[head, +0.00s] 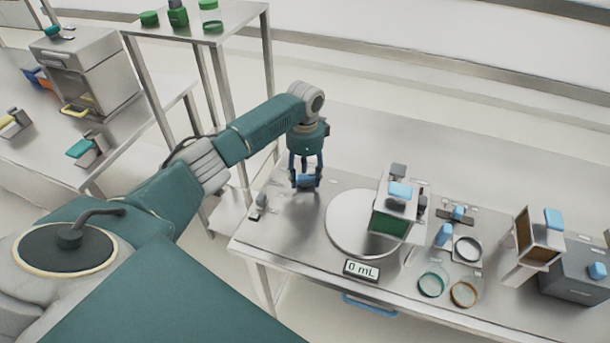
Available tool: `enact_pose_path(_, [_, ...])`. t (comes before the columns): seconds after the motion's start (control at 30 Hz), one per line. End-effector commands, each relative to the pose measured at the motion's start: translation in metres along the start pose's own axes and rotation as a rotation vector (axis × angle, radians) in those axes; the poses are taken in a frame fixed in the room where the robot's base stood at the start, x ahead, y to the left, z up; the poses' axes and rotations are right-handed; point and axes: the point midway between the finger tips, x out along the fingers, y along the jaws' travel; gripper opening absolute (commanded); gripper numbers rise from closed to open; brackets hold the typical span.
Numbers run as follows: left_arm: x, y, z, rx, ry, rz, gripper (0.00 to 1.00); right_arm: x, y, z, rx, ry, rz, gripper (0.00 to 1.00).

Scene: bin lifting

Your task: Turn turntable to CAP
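The turntable (345,222) is a round, flat, pale metal disc on the steel table at centre right. A boxy grey device with a dark green front (390,222) and a light blue top piece (400,190) stands over its right part. I cannot read a CAP label. My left gripper (305,182) points down above the table, behind and left of the disc, apart from it. My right gripper is not in view.
A "0 mL" display (361,270) stands at the disc's front edge. Rings (432,284), a blue item (444,235) and an open-fronted box (537,238) are to the right. A small grey fixture (261,205) is at the left edge. A shelf (190,32) with green-capped containers stands behind.

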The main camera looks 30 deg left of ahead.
Motion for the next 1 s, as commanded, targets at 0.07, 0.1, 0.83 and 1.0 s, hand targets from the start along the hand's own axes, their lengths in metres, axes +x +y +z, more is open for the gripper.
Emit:
enact_pose_path(0.07, [0.000, 0.000, 0.000, -0.001, 0.000, 0.001, 0.48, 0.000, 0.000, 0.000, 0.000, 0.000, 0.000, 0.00])
enact_pose_path(0.1, [0.000, 0.000, 0.000, -0.001, -0.001, 0.001, 0.48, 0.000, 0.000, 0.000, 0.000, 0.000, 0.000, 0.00])
enact_pose_path(0.83, [-0.105, -0.001, 0.000, -0.001, 0.001, -0.001, 0.48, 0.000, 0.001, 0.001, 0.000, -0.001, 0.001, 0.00])
enact_pose_path(1.0, [-0.118, 0.000, 0.000, -0.001, 0.000, 0.000, 0.48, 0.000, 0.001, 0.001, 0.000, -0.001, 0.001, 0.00])
